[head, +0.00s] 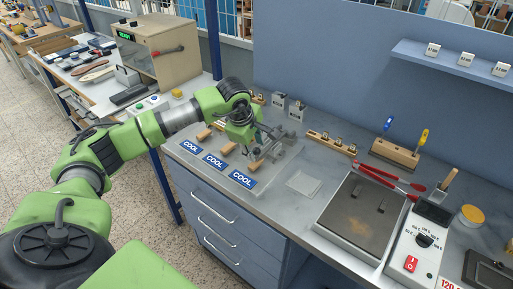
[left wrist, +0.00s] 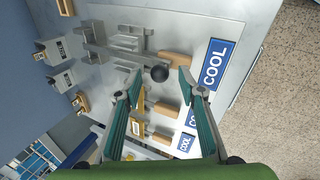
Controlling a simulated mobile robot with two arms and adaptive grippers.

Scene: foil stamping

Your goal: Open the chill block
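The chill block appears to be the grey metal fixture (head: 282,146) on the bench, behind the blue COOL labels. My right gripper is not in view.
COOL labels (head: 243,179) and wooden-handled pieces (head: 228,149) line the front edge of the metal plate. A dark hotplate (head: 358,214), red tongs (head: 391,180) and a control box (head: 419,240) stand to the right. A small clear pad (head: 304,184) lies between.

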